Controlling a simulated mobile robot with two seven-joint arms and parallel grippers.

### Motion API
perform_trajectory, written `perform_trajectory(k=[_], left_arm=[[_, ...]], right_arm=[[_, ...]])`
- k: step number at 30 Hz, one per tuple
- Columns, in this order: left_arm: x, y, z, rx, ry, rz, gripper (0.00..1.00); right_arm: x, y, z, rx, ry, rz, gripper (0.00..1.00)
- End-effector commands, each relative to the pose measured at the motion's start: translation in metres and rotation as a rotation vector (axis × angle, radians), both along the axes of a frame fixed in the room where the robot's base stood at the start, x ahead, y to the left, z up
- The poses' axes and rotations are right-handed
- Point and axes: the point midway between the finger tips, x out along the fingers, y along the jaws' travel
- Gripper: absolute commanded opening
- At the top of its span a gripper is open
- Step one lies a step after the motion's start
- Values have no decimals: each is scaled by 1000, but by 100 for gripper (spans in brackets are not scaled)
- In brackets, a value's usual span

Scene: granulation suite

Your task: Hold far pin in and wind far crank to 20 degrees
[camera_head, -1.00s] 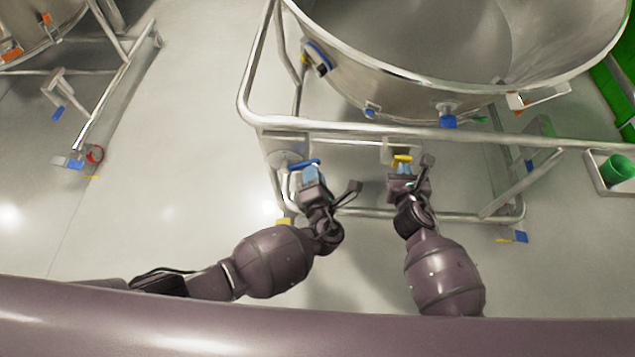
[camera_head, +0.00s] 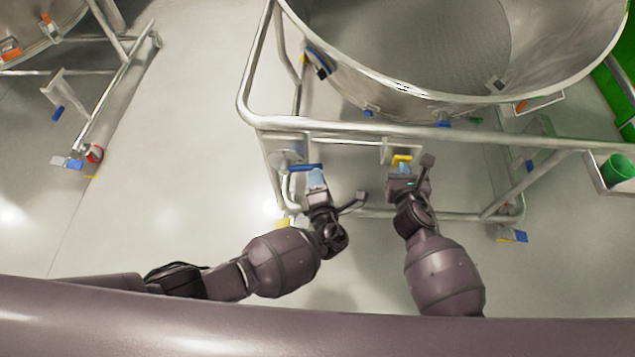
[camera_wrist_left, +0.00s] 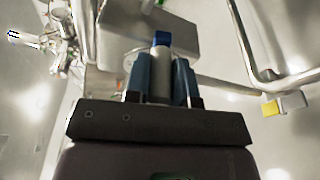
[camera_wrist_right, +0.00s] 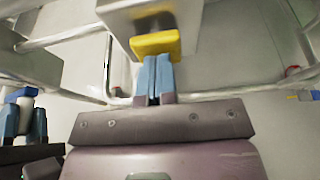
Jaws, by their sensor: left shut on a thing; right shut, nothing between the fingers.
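The far crank shows as a blue bar (camera_head: 304,167) on a round grey hub (camera_head: 286,160) at the frame's left front corner. My left gripper (camera_head: 317,178) is shut on the crank's grey handle (camera_wrist_left: 160,88), which has a blue part beyond it in the left wrist view. My right gripper (camera_head: 403,171) is shut with nothing between its fingers. Its blue fingertips (camera_wrist_right: 157,60) are against or very close to the yellow far pin (camera_wrist_right: 155,43), below a grey bracket. The pin also shows in the head view (camera_head: 402,159). Its depth in the bracket is hidden.
A large steel bowl (camera_head: 420,60) sits in a tubular frame (camera_head: 360,128) above the grippers. Frame tubes run close to both. A green cup (camera_head: 616,168) stands in a holder at right. Another frame (camera_head: 110,95) stands at left. The floor between is clear.

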Motion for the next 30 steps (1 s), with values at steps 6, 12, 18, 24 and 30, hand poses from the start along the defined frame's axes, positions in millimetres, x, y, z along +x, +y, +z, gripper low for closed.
perform_trajectory(k=[6,12,18,24,30], left_arm=[[1,5,0,3,-1,7,0],[1,5,0,3,-1,8,0],[1,4,-3,4,0,9,0],[1,4,-7,3,2,9,0],[1,4,-8,2,1,9,0]], right_arm=[[0,-1,0,-1,0,-2,0],[0,-1,0,-1,1,-2,0],[0,-1,0,-2,1,-2,0],[0,0,0,0,0,-1,0],[0,0,0,0,-1,0,0]])
